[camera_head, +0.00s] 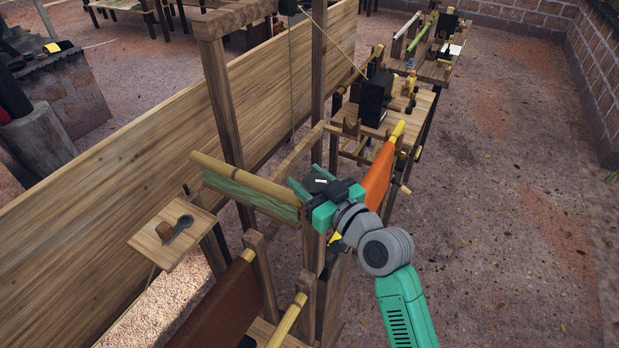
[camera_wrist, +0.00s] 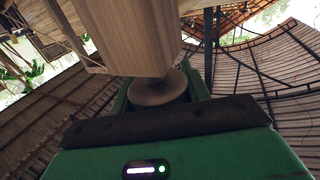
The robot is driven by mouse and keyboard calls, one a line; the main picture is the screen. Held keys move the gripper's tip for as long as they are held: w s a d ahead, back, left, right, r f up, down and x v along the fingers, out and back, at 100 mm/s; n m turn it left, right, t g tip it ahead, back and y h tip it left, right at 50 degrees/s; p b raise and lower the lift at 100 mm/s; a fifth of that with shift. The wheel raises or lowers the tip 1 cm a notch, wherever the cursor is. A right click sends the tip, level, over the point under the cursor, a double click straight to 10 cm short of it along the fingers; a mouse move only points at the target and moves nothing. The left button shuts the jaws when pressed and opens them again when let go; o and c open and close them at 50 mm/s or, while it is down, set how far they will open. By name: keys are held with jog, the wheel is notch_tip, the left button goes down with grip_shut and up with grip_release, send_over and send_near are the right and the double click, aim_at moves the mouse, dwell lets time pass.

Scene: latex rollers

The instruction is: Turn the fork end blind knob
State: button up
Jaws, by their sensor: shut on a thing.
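A rounded, dull brown blind knob (camera_wrist: 158,90) sits between the fingers of my gripper in the wrist view. My gripper (camera_head: 306,190) is shut on it, with a green finger showing on each side. A pale wooden piece (camera_wrist: 130,32) rises just beyond the knob and hides what lies behind. In the head view, my gripper is at the right end of a bamboo roller (camera_head: 243,176) with a short green blind (camera_head: 250,195) hanging below it. The knob itself is hidden there by the gripper.
An orange sheet (camera_head: 379,175) hangs just right of my gripper. A brown sheet (camera_head: 217,308) hangs at lower left. A small wooden shelf (camera_head: 160,240) stands left. A long plank wall (camera_head: 130,165) runs behind. The dirt floor (camera_head: 500,240) at right is open.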

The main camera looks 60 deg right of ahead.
jog(key=r+m+g+h+p, duration=0.1)
jog(key=h+p, duration=0.1)
jog(key=p, duration=0.2)
jog(key=shift+r+m, duration=0.15)
jog(key=shift+m, duration=0.25)
jog(key=h+p, duration=0.1)
jog(key=p, duration=0.1)
jog(key=m+g+p, duration=0.1)
jog(key=shift+s+d+f+g+h+p, duration=0.1)
jog(key=shift+d+f+g+h+p, duration=0.1)
jog(key=shift+g+h+p, duration=0.15)
jog(key=shift+f+m+h+p, duration=0.3)
jog(key=shift+h+p, duration=0.05)
jog(key=shift+p, duration=0.3)
jog(key=shift+s+g, duration=0.1)
jog(key=shift+g, duration=0.15)
jog(key=shift+f, duration=0.1)
jog(key=o, duration=1)
